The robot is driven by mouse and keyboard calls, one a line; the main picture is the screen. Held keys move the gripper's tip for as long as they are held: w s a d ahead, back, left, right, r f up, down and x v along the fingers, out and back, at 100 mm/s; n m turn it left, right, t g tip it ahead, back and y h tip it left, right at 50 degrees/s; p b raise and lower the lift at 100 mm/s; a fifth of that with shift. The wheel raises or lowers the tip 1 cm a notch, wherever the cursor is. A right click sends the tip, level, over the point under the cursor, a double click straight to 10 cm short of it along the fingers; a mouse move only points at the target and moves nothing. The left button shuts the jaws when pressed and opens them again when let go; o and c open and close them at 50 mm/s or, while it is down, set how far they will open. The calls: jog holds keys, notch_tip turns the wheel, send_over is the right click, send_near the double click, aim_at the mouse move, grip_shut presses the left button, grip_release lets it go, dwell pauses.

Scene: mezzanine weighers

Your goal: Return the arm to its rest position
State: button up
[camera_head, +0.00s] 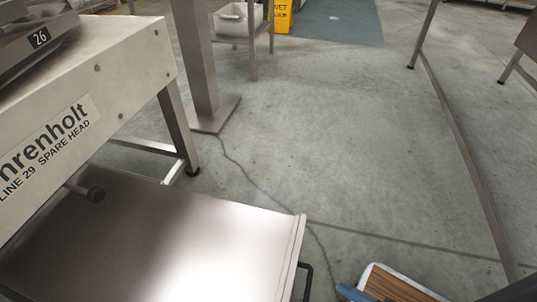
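My gripper does not show in the camera_head view, so I cannot see whether it is open or shut. No clear part of my arm shows either. A blue piece (354,293) is cut off by the bottom edge, and I cannot tell what it belongs to.
A steel machine (120,75) lettered "SPARE HEAD" stands at left, with a shiny steel surface (150,235) below. A brown, white-edged panel (395,285) is at bottom right. A post (195,50), yellow sign (283,16) and white bin (232,20) stand behind. The middle floor is open.

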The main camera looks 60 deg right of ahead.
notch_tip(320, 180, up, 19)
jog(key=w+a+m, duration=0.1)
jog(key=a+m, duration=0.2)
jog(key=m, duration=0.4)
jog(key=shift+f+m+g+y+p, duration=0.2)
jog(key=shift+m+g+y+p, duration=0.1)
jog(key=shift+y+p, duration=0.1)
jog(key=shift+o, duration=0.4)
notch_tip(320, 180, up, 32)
jog(key=p, duration=3.2)
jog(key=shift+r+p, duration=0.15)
jog(key=shift+p, duration=0.2)
